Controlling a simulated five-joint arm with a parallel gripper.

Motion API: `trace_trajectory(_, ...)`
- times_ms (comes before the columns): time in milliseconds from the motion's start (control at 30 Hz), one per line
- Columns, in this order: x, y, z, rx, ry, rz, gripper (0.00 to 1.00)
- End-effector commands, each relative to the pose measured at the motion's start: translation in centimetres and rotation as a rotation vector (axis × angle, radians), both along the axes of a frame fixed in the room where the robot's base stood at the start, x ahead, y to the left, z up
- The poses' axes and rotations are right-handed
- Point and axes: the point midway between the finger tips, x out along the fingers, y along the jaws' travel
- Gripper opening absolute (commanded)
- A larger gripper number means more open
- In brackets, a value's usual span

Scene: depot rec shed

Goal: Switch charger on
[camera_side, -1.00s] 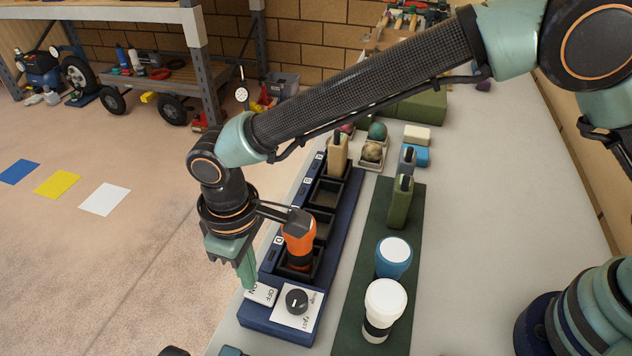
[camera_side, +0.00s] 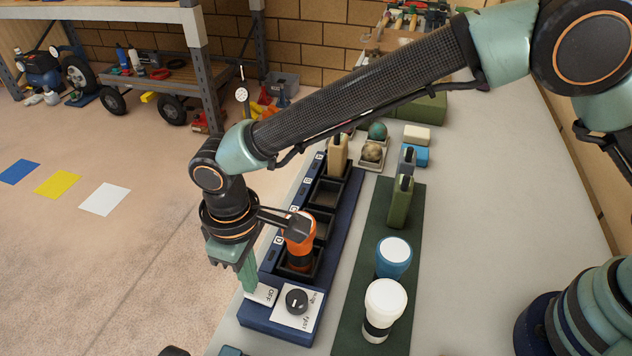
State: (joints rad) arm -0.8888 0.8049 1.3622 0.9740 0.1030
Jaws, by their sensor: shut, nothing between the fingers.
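The charger is a long blue base (camera_side: 336,254) with a row of black bays along the table's left side. A white rocker switch (camera_side: 264,293) is at its near left corner; the OFF lettering shows and the ON end is hidden behind my fingers. My gripper (camera_side: 249,280) points down, shut and empty, with its green fingertips at the switch's left end. I cannot tell whether they touch it or which way the rocker is tilted. A black dial (camera_side: 296,301) on a white plate is just right of the switch.
An orange-topped battery (camera_side: 299,245) stands in the nearest bay and a tan one (camera_side: 338,154) in the far bay. A dark green mat (camera_side: 350,318) to the right holds blue, white and green packs. The grey tabletop (camera_side: 500,190) further right is clear.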

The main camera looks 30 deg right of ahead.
Motion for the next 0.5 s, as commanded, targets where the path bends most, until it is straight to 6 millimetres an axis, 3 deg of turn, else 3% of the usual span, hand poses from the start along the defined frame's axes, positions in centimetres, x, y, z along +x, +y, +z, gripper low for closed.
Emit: trace_trajectory(500,-0.03,-0.03,-0.75,-0.001,0.001,0.0,0.0)
